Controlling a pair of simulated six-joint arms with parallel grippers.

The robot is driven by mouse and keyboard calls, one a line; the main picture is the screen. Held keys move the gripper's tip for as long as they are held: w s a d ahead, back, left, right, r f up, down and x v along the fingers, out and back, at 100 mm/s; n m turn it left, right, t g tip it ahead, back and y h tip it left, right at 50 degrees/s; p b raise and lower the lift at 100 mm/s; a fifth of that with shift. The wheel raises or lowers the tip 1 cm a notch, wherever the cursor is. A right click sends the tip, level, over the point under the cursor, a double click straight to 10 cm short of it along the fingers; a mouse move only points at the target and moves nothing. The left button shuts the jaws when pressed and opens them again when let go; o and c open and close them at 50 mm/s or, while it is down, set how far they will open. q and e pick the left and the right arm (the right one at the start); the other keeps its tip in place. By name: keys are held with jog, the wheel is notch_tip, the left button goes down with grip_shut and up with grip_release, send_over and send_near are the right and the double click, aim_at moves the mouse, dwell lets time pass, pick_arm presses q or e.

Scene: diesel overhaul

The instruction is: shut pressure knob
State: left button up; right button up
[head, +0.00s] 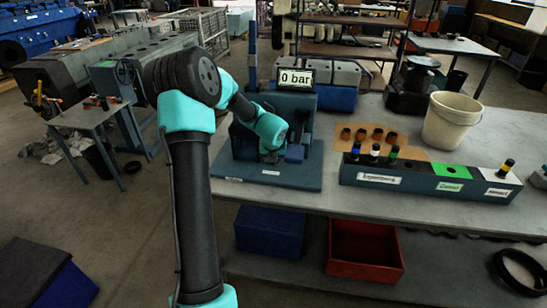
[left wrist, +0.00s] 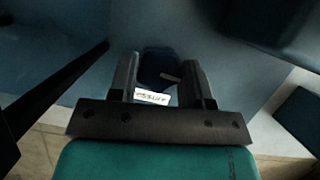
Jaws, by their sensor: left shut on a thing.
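The test stand (head: 307,130) is a blue unit on the bench with a display (head: 297,78) reading "0 bar". My left gripper (head: 270,155) reaches down to the front of this stand, and its fingers are mostly hidden by my own arm in the head view. In the left wrist view, the dark blue pressure knob (left wrist: 157,66) sits between the two fingers of my left gripper (left wrist: 160,80), which is shut on it. A white label (left wrist: 152,97), partly readable as "pressure", lies just below the knob. My right gripper is not in view.
On the bench (head: 420,208), a long labelled rack (head: 400,180) holds several dark cylinders with coloured bands. Behind it are several brown cups (head: 376,134) on a tan mat and a white bucket (head: 452,122). A red crate (head: 362,250) and a blue crate (head: 269,231) stand below.

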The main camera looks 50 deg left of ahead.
pick_arm(q)
jog(key=shift+s+m+t+h, duration=0.1)
jog(key=shift+m+t+h, duration=0.3)
jog(key=shift+m, duration=1.5)
jog(key=o, duration=0.9)
